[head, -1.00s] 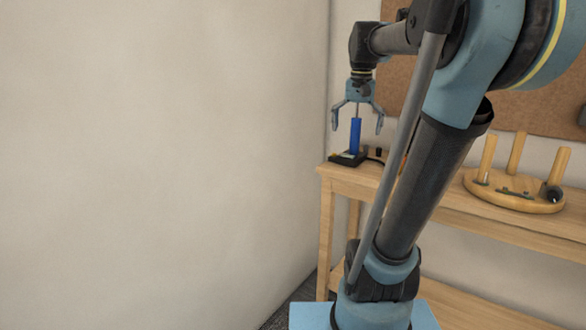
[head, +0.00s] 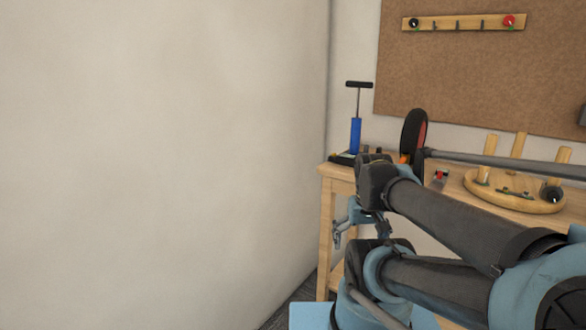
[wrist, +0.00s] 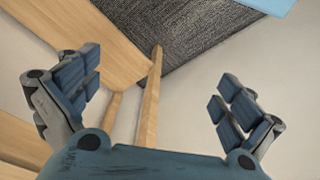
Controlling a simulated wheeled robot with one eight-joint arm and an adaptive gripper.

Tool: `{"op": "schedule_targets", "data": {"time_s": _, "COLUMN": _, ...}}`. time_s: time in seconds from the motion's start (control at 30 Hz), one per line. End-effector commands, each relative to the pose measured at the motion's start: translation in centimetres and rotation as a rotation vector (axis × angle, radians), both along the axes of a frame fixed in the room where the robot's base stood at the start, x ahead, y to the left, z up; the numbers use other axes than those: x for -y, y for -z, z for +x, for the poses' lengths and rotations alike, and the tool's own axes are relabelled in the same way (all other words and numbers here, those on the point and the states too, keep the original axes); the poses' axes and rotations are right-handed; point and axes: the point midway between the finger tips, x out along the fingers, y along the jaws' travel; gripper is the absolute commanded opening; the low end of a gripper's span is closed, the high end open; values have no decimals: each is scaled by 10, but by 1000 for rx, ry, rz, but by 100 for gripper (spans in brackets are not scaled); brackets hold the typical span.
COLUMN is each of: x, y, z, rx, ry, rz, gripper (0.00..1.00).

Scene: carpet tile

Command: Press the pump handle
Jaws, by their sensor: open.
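The pump stands upright at the left end of the wooden workbench in the head view. It has a blue cylinder (head: 356,136), a thin rod and a black T-shaped handle (head: 359,85), raised well above the cylinder. My gripper (head: 340,232) is below the bench top in front of the bench's left end, apart from the pump. In the wrist view my gripper (wrist: 155,95) is open and empty, with its fingers spread wide. The pump is not in the wrist view.
The workbench (head: 335,172) carries a round wooden tray (head: 520,205) with upright pegs and a dark wheel (head: 414,135). A corkboard (head: 470,75) with a peg rail hangs behind. A bare wall is at left. A bench leg (wrist: 149,105) and carpet (wrist: 190,40) show in the wrist view.

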Motion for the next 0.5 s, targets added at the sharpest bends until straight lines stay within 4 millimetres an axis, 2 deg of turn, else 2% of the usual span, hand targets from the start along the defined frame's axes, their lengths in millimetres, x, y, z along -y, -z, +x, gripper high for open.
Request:
{"op": "schedule_targets", "data": {"time_s": 0.2, "x": 0, "y": 0, "z": 0, "rx": 0, "ry": 0, "rz": 0, "gripper": 100}}
{"op": "schedule_targets", "data": {"time_s": 0.4, "x": 0, "y": -1, "z": 1, "rx": 0, "ry": 1, "rz": 0, "gripper": 55}}
{"op": "schedule_targets", "data": {"time_s": 0.5, "x": 0, "y": -9, "z": 5, "rx": 0, "ry": 6, "rz": 0, "gripper": 32}}
